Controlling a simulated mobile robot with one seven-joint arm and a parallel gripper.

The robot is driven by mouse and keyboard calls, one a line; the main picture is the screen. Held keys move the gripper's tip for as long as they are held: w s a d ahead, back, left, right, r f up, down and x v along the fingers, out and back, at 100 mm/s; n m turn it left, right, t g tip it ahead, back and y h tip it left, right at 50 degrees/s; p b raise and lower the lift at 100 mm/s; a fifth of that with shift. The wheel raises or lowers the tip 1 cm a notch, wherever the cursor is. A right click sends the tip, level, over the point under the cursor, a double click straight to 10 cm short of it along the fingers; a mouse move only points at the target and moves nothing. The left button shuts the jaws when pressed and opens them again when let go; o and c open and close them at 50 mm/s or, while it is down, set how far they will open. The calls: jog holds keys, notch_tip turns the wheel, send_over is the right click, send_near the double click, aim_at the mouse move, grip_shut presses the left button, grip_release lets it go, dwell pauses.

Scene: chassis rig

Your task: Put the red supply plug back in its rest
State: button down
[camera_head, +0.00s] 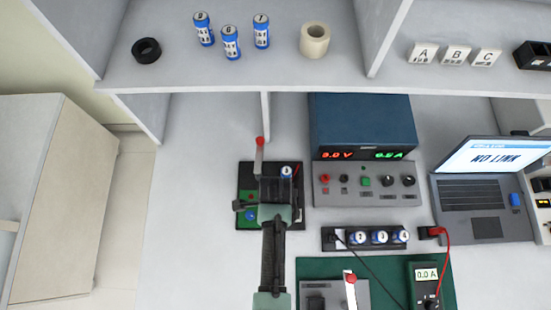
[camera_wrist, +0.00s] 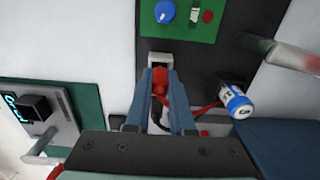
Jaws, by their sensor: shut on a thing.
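In the wrist view, the red supply plug (camera_wrist: 159,82) sits between the two fingers of my gripper (camera_wrist: 160,74), which is shut on it. A red cable runs from the plug to the right. A small grey block (camera_wrist: 160,60), which looks like the rest, is right in front of the fingertips. I cannot tell whether the plug is in it or only beside it. In the head view, my gripper (camera_head: 273,190) is over the black board (camera_head: 246,172) and hides the plug and the block.
A blue cell (camera_wrist: 235,103) stands to the right of the fingers, and a red-tipped lever (camera_head: 260,150) rises at the board's far side. The power supply (camera_head: 362,130) and a cell holder (camera_head: 328,240) are to the right. Bare bench lies left.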

jog(key=shift+f+b, duration=0.3)
jog(key=shift+f, duration=0.2)
jog(key=c, duration=0.7)
grip_release()
notch_tip(320, 180, up, 13)
dwell(0.3)
